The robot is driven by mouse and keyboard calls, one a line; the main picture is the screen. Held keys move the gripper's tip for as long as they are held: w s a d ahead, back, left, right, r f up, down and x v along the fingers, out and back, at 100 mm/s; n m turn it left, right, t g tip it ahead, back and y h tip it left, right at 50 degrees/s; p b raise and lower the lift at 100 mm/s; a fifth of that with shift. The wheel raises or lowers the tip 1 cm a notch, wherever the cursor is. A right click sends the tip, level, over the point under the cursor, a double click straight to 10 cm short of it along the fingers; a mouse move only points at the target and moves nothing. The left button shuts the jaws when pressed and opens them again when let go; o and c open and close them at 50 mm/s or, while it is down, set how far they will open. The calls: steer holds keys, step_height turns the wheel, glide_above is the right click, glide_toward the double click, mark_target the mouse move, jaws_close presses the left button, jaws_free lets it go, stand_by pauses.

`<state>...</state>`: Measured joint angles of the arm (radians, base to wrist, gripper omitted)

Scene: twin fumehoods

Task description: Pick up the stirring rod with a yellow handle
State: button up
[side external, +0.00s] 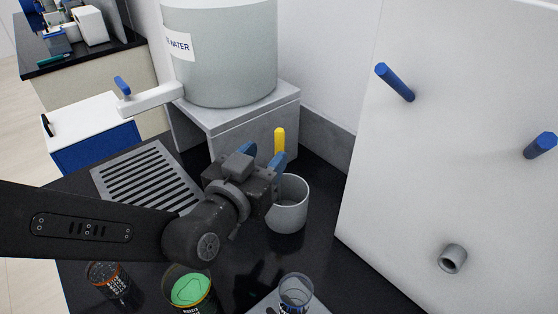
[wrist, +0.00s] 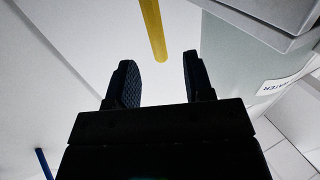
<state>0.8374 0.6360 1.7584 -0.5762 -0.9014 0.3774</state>
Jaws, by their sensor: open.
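The yellow handle (side external: 279,142) of the stirring rod stands upright above a grey cup (side external: 288,205) on the dark bench. The rod's lower part is hidden by my gripper and the cup. In the wrist view the yellow handle (wrist: 153,30) shows ahead of the fingertips, roughly in line with the gap between them. In the wrist view my gripper (wrist: 160,75) is open, with nothing visible between the fingers.
A large water tank (side external: 220,60) stands on a grey stand (side external: 245,115) behind. A beaker with green contents (side external: 190,288), a dark-labelled beaker (side external: 107,280) and a clear beaker (side external: 296,292) are in front. A white panel with blue pegs (side external: 395,82) rises at the right.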

mark_target(278, 144)
steer(key=shift+x, duration=3.8)
steer(key=shift+f, duration=0.1)
steer(key=shift+s, duration=0.1)
jaws_close()
